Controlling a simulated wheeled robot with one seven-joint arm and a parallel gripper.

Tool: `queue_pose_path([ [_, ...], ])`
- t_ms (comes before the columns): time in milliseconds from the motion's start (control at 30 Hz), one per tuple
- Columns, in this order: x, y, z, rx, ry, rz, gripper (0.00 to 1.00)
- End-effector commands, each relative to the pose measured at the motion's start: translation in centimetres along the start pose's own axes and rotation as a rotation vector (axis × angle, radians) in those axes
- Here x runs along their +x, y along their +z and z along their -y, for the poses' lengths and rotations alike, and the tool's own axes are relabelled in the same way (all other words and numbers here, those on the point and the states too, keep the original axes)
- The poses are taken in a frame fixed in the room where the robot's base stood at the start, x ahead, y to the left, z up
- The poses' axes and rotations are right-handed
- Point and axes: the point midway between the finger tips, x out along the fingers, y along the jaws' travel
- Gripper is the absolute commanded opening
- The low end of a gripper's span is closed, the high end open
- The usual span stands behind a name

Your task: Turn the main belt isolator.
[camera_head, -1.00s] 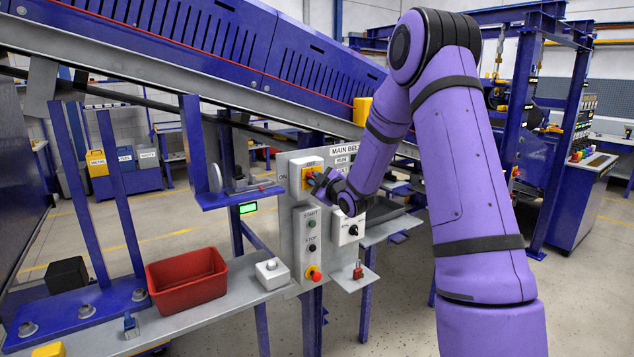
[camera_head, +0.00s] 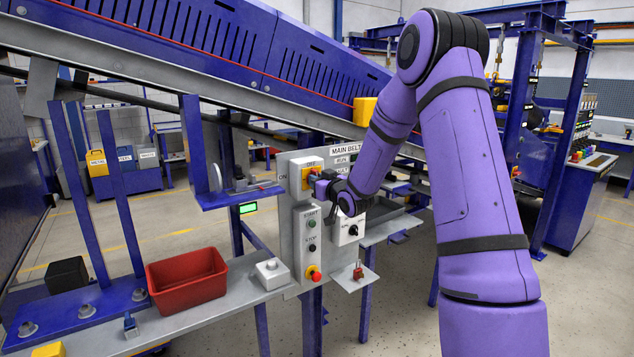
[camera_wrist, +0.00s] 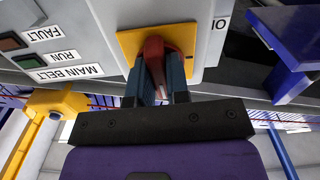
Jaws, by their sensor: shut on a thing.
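The main belt isolator (camera_wrist: 127,44) is a red handle on a yellow plate, set in a grey box. In the wrist view the two fingers of my gripper (camera_wrist: 157,82) are shut on the red handle (camera_wrist: 153,50), one on each side. In the head view the isolator's yellow plate (camera_head: 305,178) shows on the upper left of the grey control panel (camera_head: 286,225), beside the "OFF" label. My gripper (camera_head: 316,177) reaches it from the right, and my wrist hides much of the handle there.
Below the isolator are start and stop buttons and a red emergency button (camera_head: 314,274). A selector switch box (camera_head: 348,229) sits close under my wrist. A red tray (camera_head: 187,280) and a white button box (camera_head: 272,273) stand on the bench. The conveyor (camera_head: 200,50) slopes above.

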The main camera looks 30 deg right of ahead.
Motion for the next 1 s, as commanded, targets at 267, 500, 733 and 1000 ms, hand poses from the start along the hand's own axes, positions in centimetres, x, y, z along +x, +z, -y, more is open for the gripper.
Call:
queue_pose_path([
  [267, -0.06, 0.17, 0.04, 0.055, 0.000, 0.004, 0.00],
  [500, -0.06, 0.19, 0.03, 0.059, 0.000, 0.005, 0.00],
  [733, -0.06, 0.19, 0.03, 0.058, 0.000, 0.005, 0.32],
  [1000, -0.03, 0.08, 0.01, 0.057, 0.000, 0.002, 0.41],
])
